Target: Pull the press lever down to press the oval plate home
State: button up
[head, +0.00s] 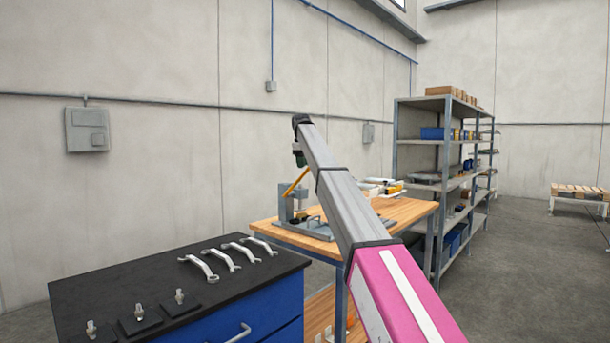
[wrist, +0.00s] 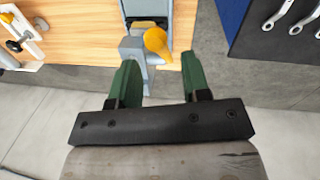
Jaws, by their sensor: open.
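The press (head: 284,205) is a grey stand on a wooden-topped table in the head view. Its yellow lever (head: 297,182) slants up to the right, towards my gripper (head: 299,157). In the wrist view, the rounded orange-yellow lever end (wrist: 156,41) shows near the gap between the green fingertips of my gripper (wrist: 157,62). The fingers are apart and nothing is clamped between them. I cannot tell whether either finger touches the lever. The grey press body (wrist: 147,12) lies beyond the lever end. I cannot make out the oval plate.
The wooden table (head: 405,210) holds other small items; a white fixture (wrist: 20,38) shows at left in the wrist view. A blue cabinet with a black top (head: 110,285) stands in front, bearing wrenches (head: 232,256) and studs. Shelving (head: 445,160) stands behind, right.

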aim_at(305, 173)
jog(key=f, duration=0.5)
jog(key=shift+w+d, duration=0.15)
jog(key=shift+w, duration=0.2)
grip_shut()
jog(key=shift+s+f, duration=0.1)
